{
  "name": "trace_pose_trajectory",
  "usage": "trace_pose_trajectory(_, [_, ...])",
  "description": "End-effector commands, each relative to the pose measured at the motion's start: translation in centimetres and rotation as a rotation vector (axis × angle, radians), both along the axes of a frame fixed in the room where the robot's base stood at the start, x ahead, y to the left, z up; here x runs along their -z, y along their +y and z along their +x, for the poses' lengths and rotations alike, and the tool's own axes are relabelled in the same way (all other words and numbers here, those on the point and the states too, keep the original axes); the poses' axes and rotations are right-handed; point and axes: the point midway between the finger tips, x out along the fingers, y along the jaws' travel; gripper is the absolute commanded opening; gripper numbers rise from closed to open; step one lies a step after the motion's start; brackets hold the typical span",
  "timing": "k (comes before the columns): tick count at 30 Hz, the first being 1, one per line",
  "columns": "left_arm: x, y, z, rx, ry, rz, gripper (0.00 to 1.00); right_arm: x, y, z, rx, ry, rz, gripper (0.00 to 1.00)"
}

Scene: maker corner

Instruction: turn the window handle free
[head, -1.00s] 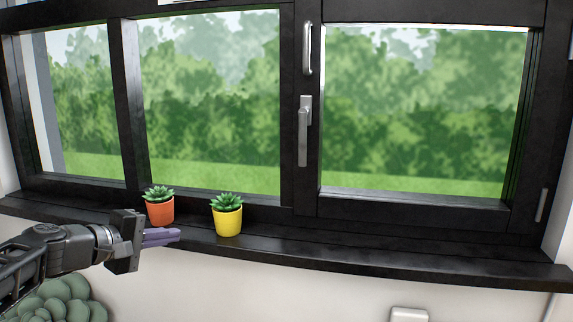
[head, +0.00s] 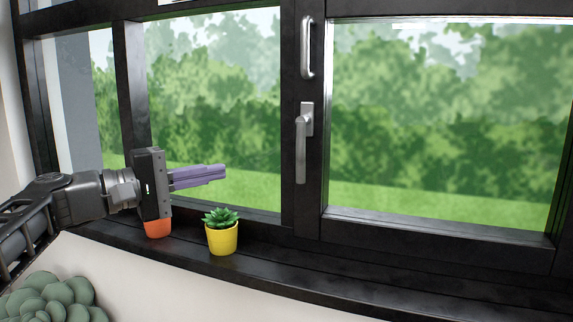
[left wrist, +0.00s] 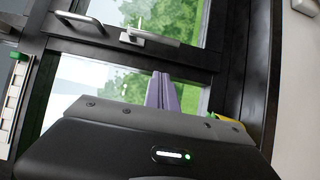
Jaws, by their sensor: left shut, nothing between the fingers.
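The window handle (head: 301,146) is a silver lever on the dark post between the panes, its lever hanging down from its base plate. It also shows in the left wrist view (left wrist: 150,38), near the top. A fixed silver pull bar (head: 307,48) sits above it on the same post. My left gripper (head: 224,172) is shut and empty, its purple fingers pointing right toward the handle, clearly apart from it and lower left. The fingers also show in the left wrist view (left wrist: 162,92). My right gripper is not in view.
An orange pot (head: 157,228) is mostly hidden behind my left gripper. The space between fingers and handle is clear.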

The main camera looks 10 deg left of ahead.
Motion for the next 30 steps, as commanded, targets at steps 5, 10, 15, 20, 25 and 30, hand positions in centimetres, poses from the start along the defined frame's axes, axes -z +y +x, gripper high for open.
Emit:
trace_pose_trajectory(5, [0.0,0.0,0.0,0.000,0.001,0.001,0.00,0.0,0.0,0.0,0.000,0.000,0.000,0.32])
trace_pose_trajectory(10, [0.0,-0.5,0.6,0.000,0.001,0.000,0.00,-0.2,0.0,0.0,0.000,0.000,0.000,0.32])
trace_pose_trajectory(15, [-0.1,-2.0,2.0,0.002,0.003,0.000,0.00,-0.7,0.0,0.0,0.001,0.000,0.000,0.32])
trace_pose_trajectory(20, [-0.2,-4.1,4.1,0.004,0.003,0.000,0.00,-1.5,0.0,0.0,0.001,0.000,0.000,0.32])
trace_pose_trajectory(25, [-0.2,-6.6,6.6,0.003,0.004,-0.001,0.00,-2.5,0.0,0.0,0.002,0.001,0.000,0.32])
trace_pose_trajectory(30, [-0.2,-9.2,7.1,0.002,0.001,0.001,0.00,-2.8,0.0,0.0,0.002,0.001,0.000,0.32])
